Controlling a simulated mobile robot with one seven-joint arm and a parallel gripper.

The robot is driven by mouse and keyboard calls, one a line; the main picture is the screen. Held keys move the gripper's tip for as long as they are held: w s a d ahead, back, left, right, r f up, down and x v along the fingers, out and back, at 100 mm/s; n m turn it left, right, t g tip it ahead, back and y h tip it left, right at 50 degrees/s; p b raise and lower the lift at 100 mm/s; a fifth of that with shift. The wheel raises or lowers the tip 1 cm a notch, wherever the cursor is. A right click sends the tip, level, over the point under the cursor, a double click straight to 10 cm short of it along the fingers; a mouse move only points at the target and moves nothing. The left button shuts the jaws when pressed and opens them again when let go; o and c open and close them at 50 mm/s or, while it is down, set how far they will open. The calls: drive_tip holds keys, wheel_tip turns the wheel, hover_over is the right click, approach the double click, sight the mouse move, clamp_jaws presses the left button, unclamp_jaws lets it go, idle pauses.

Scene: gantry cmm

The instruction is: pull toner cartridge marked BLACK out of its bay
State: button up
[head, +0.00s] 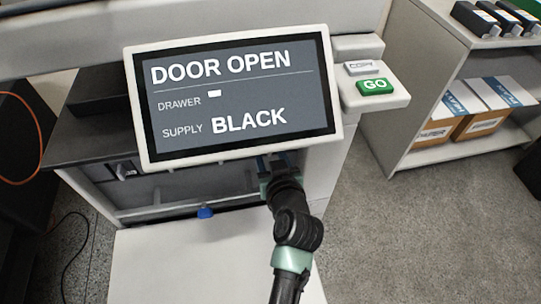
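The printer's display (232,97) reads DOOR OPEN and SUPPLY BLACK. Below it the front is open, and the white door (170,262) lies folded down. A dark part with a grey front (124,170) shows at the left of the opening. I cannot read any marking on it, and no cartridge marked BLACK can be made out. My gripper (273,165) is at the right part of the opening, just under the display's lower edge. Its fingertips are mostly hidden by the display, so I cannot tell whether they are open or hold anything.
A blue tab (205,212) sits at the door's hinge edge. A green GO button (375,86) is right of the display. A shelf (437,155) at right carries dark boxes (478,19) and paper cartons (440,128). An orange cable (38,130) hangs at left. Floor between is clear.

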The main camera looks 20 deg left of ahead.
clamp_jaws()
idle(1.4)
